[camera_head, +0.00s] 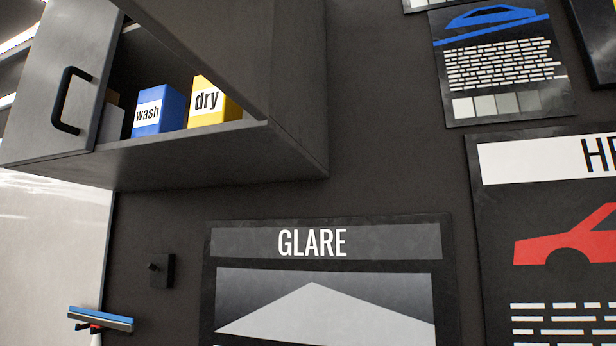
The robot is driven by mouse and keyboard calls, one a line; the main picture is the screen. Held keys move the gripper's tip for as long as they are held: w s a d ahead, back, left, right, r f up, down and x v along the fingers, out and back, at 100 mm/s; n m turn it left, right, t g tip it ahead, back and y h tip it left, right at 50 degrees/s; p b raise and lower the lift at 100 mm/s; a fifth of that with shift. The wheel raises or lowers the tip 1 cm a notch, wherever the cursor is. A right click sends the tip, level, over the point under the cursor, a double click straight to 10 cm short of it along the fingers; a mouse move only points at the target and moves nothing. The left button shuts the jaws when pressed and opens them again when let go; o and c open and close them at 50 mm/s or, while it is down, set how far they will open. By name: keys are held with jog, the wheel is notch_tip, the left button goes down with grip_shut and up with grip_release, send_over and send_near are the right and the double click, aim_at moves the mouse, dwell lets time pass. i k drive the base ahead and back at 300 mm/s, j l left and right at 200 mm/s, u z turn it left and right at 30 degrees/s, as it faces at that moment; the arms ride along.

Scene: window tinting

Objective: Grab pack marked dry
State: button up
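A yellow pack (214,103) with a white label reading "dry" stands in the open wall cabinet at the upper left. Its top right part is hidden behind a grey cabinet panel. A blue pack (158,111) labelled "wash" stands just to its left on the same shelf. My gripper is not in view.
The grey wall cabinet (180,163) has a door with a black handle (72,100) at its left. A pale object (111,119) sits partly hidden behind that door. Posters, including a "GLARE" poster (328,240), hang on the dark wall. A blue-edged squeegee (100,319) is at lower left.

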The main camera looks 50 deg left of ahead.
aim_at(209, 106)
jog(key=u, duration=1.8)
